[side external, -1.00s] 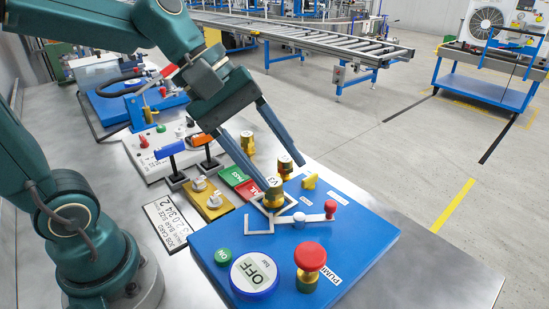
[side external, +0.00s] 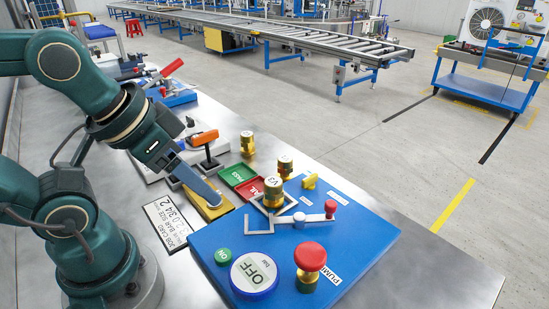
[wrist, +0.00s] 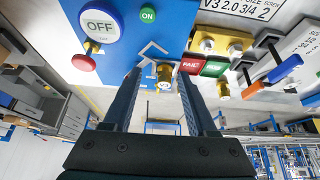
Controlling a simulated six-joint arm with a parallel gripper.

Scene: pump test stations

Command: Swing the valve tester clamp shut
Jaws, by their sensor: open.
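The valve tester is on a blue panel (side external: 225,240). A brass valve marked V3 (side external: 273,192) stands upright in its grey angled bracket (side external: 258,208). The clamp is a grey arm (side external: 315,217) with a red knob (side external: 330,207), pointing right, away from the valve. My gripper (side external: 137,182) is open and empty, left of the panel, with one finger over the brass-coloured block. In the wrist view, my gripper (wrist: 160,73) has a brass valve (wrist: 165,76) beyond and between its fingers. I cannot make out the clamp arm there.
A large red pump knob (side external: 310,257), OFF disc (side external: 255,274) and green ON button (side external: 223,255) share the panel. Red and green trays (side external: 238,175), an orange-handled lever (side external: 205,139) and more brass valves (side external: 247,143) stand behind. Bare metal table lies at right.

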